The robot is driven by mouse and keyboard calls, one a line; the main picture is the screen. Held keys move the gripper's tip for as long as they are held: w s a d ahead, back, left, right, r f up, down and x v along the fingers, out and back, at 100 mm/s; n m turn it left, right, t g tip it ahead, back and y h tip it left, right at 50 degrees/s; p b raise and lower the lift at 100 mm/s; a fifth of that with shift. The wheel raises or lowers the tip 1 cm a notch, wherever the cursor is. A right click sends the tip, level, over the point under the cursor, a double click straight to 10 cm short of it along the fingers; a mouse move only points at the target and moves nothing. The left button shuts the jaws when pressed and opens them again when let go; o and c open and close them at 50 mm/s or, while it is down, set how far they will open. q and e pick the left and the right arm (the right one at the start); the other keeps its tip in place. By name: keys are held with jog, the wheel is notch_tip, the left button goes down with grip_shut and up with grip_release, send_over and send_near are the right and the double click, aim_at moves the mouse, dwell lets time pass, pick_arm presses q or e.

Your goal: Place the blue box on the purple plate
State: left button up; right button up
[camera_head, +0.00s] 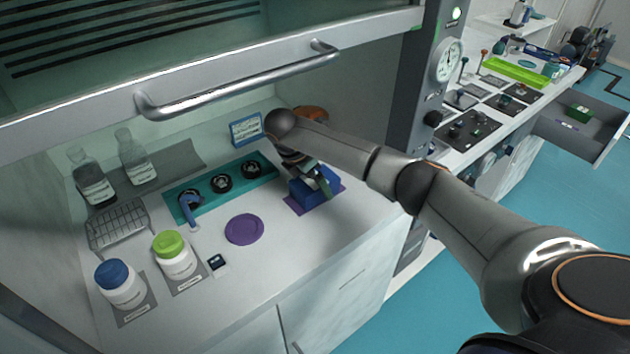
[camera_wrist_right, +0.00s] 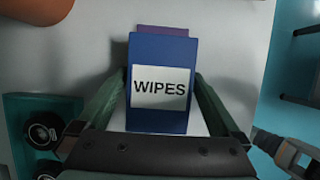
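The blue box (camera_head: 322,196), with a white "WIPES" label, is upright on or just above a purple mat (camera_head: 293,206) at the right of the bench. My right gripper (camera_head: 314,178) reaches down over it. In the right wrist view, its green-grey fingers (camera_wrist_right: 160,75) lie along both sides of the blue box (camera_wrist_right: 160,122), tips against the sides. The gripper looks shut on it. Whether the box's base touches the mat is hard to tell. The round purple plate (camera_head: 244,229) lies flat and empty, left of the box. My left gripper is out of view.
A teal rack (camera_head: 215,190) with black round holders and a blue tool stands behind the plate. White jars with green (camera_head: 172,245) and blue (camera_head: 113,273) lids stand left. A small dark-faced device (camera_head: 217,263) is near the plate. The raised sash handle (camera_head: 235,85) hangs above.

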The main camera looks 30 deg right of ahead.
jog(key=b+v, duration=0.1)
jog(key=v, duration=1.1)
jog(key=shift+r, duration=0.1)
